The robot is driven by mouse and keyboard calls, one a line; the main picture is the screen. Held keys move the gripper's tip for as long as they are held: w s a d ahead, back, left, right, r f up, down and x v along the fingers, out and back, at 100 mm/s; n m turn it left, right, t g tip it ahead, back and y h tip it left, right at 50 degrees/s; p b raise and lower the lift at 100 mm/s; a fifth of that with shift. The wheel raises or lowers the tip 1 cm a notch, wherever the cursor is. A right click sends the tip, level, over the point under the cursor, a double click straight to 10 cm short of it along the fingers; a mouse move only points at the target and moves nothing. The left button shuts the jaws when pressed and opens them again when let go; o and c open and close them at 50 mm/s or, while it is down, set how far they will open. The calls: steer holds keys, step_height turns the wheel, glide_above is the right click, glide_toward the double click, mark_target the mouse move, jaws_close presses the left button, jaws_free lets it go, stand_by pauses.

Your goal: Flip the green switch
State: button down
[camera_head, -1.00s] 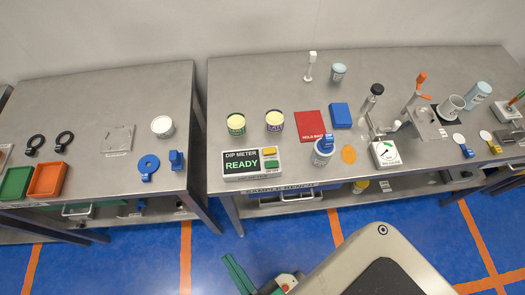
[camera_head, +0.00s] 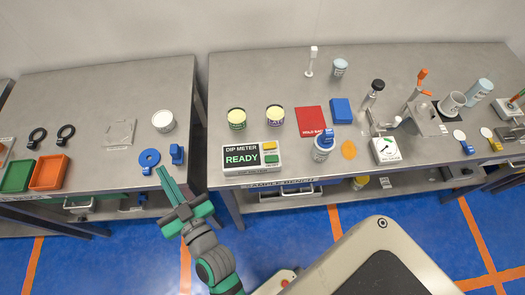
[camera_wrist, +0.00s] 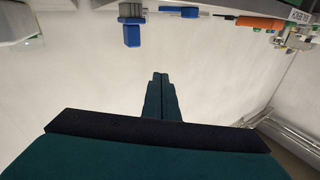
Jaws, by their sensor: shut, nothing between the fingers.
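A green button-like block (camera_head: 271,159) sits on the right end of the dip meter box (camera_head: 240,158), below a yellow one (camera_head: 270,146). The meter's screen reads READY, and the box stands at the front left of the right bench. Another small device at the far right bench edge (camera_head: 516,97) has green and orange on it, too small to tell what it is. My gripper (camera_head: 164,172) is shut and empty, its fingers overlapping the left bench's front edge in the head view, left of the meter and apart from it. Its closed fingertips show in the wrist view (camera_wrist: 160,76).
On the left bench (camera_head: 90,100) lie a blue ring (camera_head: 149,158), a blue block (camera_head: 177,154), a white jar (camera_head: 163,121) and trays. A gap separates it from the right bench (camera_head: 240,80).

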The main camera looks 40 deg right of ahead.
steer(key=w+r+n+g+y, duration=0.2)
steer(key=w+r+n+y, duration=0.4)
steer(key=r+n, duration=0.6)
steer(key=w+r+n+g+y, duration=0.2)
steer(key=w+r+n+y, duration=0.4)
steer(key=r+n, duration=0.55)
steer(key=s+d+f+n+g+h, duration=0.6)
steer(key=s+d+f+n+g, duration=0.15)
steer(key=d, duration=0.45)
steer(key=s+d+f+g+h, duration=0.1)
steer(key=s+d+g+h, duration=0.1)
steer(key=s+d, duration=0.5)
steer(key=s+d+f+g+h, duration=0.2)
steer(key=s+d+g+h, duration=0.1)
steer(key=s+d+g, duration=0.2)
steer(key=s+d, duration=0.2)
steer(key=s, duration=0.1)
steer(key=shift+d+f, duration=0.25)
steer(key=shift+d, duration=0.15)
